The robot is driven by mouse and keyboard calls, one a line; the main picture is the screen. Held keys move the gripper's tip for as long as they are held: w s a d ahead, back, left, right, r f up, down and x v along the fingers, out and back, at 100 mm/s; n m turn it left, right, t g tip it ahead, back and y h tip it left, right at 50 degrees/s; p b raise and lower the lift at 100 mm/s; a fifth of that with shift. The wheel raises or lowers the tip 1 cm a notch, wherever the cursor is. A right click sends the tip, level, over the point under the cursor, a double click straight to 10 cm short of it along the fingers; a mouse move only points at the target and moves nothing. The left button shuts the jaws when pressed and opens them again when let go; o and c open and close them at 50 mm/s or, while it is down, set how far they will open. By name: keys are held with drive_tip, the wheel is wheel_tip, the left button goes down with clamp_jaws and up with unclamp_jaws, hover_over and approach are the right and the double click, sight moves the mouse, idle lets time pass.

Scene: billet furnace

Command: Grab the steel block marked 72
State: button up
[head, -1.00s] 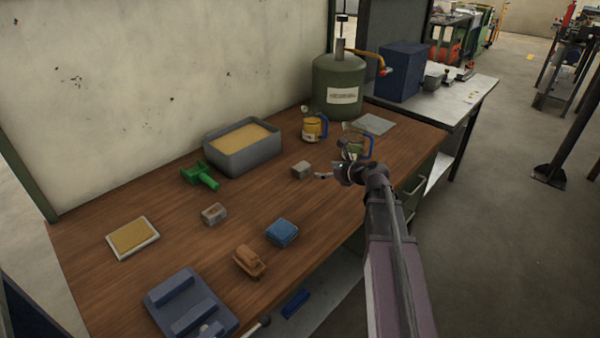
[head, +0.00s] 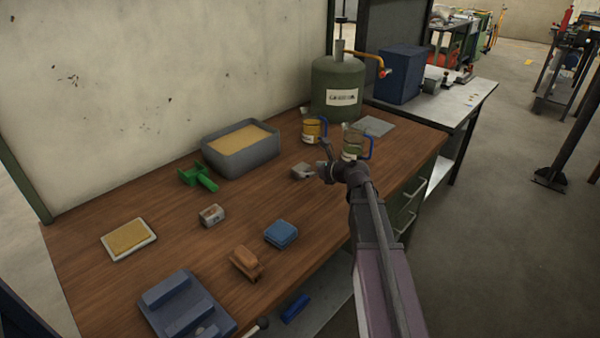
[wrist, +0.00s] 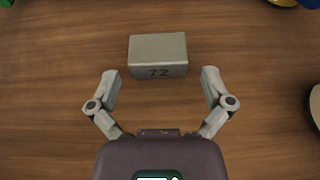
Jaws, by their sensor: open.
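The steel block marked 72 (wrist: 158,50) lies on the wooden bench in the wrist view, its number on the side facing my gripper. My gripper (wrist: 160,76) is open, with a fingertip to the left and right just short of the block, and nothing between them. In the head view the same block (head: 302,172) sits mid-bench, just left of my gripper (head: 322,168), and is partly covered by it. A second small grey block (head: 212,215) with a mark too small to read lies nearer on the bench.
A grey sand-filled tray (head: 245,165) and a green object (head: 198,178) stand behind. Two jugs, one yellow (head: 312,129) and one greenish (head: 352,143), stand beyond the block. A blue block (head: 281,233) and a brown object (head: 246,262) lie nearer. Bare wood surrounds the marked block.

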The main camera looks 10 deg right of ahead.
sight(304, 168)
drive_tip(key=shift+b+x, duration=0.75)
drive_tip(key=shift+x, duration=1.75)
drive_tip(key=shift+a+r, duration=0.1)
drive_tip(key=shift+c, duration=0.2)
drive_tip(key=c, duration=1)
